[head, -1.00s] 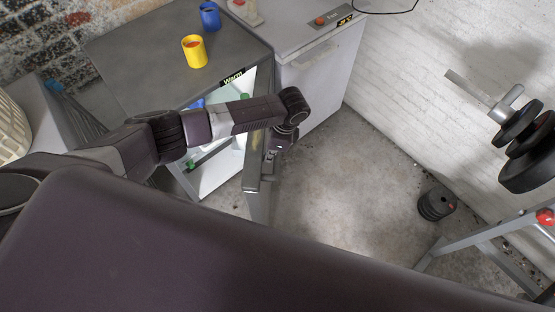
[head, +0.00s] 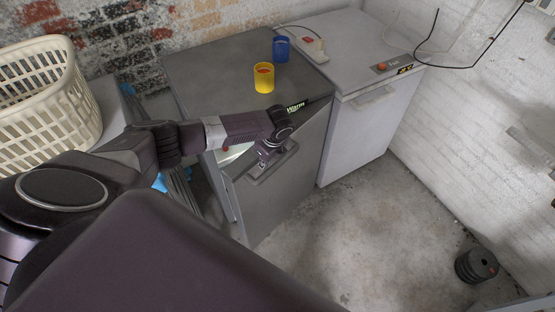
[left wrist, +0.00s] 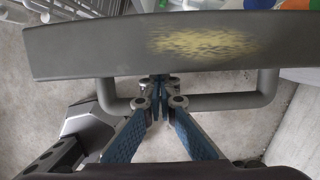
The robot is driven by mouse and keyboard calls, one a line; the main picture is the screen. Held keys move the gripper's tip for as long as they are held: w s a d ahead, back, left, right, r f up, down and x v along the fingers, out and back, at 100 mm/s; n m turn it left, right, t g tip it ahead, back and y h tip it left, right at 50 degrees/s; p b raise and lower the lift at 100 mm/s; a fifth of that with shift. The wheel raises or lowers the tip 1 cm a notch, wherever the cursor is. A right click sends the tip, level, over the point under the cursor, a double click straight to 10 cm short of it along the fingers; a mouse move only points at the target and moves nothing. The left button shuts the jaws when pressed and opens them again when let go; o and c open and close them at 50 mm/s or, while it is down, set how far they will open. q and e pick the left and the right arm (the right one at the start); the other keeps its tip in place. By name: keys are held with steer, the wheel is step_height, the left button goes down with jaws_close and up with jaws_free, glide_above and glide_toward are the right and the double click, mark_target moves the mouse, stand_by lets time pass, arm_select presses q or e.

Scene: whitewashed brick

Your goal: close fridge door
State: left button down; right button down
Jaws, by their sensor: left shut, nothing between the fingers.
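The grey fridge (head: 220,72) stands against the brick wall. Its door (head: 285,185) is partly open, with a narrow wedge of the lit interior (head: 236,152) showing at the top left. My left gripper (head: 264,160) is at the door's handle (head: 284,163), near the top of the door. In the left wrist view the left gripper (left wrist: 159,88) is shut, its fingertips by the middle of the handle bar (left wrist: 225,101), with nothing between them. The door's top edge (left wrist: 110,48) crosses that view. My right gripper is not in view.
A yellow cup (head: 264,79) and a blue cup (head: 281,50) stand on the fridge top. A white appliance (head: 355,140) stands to the right. A laundry basket (head: 45,95) is at the left. Black weights (head: 477,265) sit on the open concrete floor (head: 370,235).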

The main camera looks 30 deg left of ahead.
arm_select(q)
steer(key=w+a+m+b, duration=0.2)
steer(key=w+a+b, duration=0.1)
steer(key=a, duration=0.8)
steer(key=shift+b, duration=0.35)
steer(key=p+v, duration=1)
steer(key=p, duration=0.1)
steer(key=shift+s+a, duration=0.3)
